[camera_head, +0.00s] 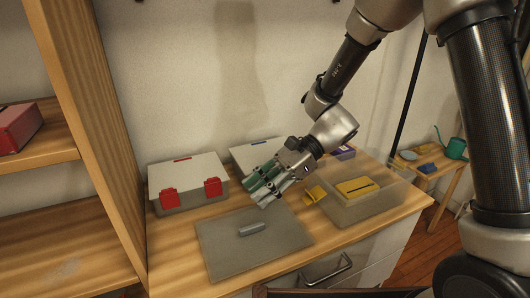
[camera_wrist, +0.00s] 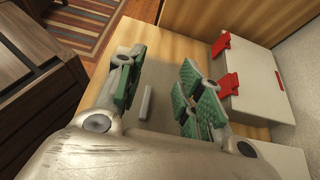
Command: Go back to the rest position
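My gripper (camera_head: 259,190) is in the air above the back edge of a grey mat (camera_head: 222,254), in front of the cases. Its green-padded fingers are spread with nothing between them, as the wrist view (camera_wrist: 160,66) also shows. A small grey bar (camera_head: 252,229) lies on the mat below and in front of my gripper, apart from it. The bar also shows in the wrist view (camera_wrist: 145,103), beyond the fingers.
A grey case with red latches (camera_head: 188,181) stands at the back left. A second pale case (camera_head: 250,152) is partly behind my gripper. A translucent bin (camera_head: 372,207) with a yellow case (camera_head: 356,187) stands right. A wooden shelf (camera_head: 92,110) borders the left.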

